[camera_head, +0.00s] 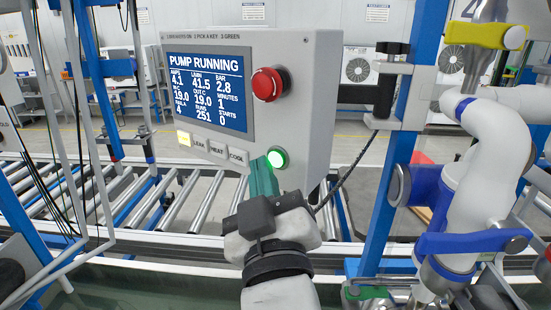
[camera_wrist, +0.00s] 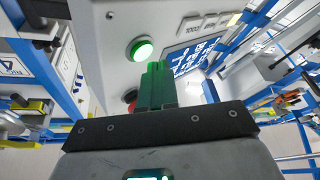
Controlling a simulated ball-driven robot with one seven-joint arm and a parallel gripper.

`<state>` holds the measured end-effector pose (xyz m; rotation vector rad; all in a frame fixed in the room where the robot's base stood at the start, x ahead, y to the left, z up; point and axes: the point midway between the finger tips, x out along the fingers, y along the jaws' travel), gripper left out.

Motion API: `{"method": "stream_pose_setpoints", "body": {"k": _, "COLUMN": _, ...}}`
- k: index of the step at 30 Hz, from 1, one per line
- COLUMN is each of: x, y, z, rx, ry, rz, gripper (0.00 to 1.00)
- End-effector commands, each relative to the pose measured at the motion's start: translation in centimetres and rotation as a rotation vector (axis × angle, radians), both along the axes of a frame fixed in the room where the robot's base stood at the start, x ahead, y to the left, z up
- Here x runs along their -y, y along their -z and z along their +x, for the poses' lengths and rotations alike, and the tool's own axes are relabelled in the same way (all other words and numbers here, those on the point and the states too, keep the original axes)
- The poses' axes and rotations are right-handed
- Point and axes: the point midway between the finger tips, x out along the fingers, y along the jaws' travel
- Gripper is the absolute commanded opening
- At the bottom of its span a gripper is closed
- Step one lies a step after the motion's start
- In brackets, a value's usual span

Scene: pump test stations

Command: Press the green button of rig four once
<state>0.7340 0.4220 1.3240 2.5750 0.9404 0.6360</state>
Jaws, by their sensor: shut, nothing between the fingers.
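A grey control box (camera_head: 318,75) hangs in the middle of the head view, with a blue screen (camera_head: 206,92) reading "PUMP RUNNING". The green button (camera_head: 277,158) is lit, at the lower right of its face. My gripper (camera_head: 264,176) has green fingers held together, empty, with the tips just left of and below the button in the head view. In the wrist view the lit green button (camera_wrist: 140,49) shows just beyond the fingertips (camera_wrist: 155,66), a little to their left. I cannot tell whether the tips touch the box face.
A red mushroom button (camera_head: 267,84) sits above the green one; a yellow lamp (camera_head: 184,138) is lit at the lower left. A roller conveyor (camera_head: 180,205) runs behind the box.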

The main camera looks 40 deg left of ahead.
Motion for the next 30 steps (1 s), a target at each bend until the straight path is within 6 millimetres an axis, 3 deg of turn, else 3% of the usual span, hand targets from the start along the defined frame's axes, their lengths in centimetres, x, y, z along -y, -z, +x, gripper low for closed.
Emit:
{"method": "stream_pose_setpoints", "body": {"k": 18, "x": 0.0, "y": 0.0, "z": -4.8, "rx": 0.001, "ry": -0.001, "rz": 0.0, "gripper": 0.0}}
{"method": "stream_pose_setpoints", "body": {"k": 30, "x": 0.1, "y": 0.0, "z": -5.0, "rx": 0.0, "ry": 0.0, "rz": 0.0, "gripper": 0.0}}
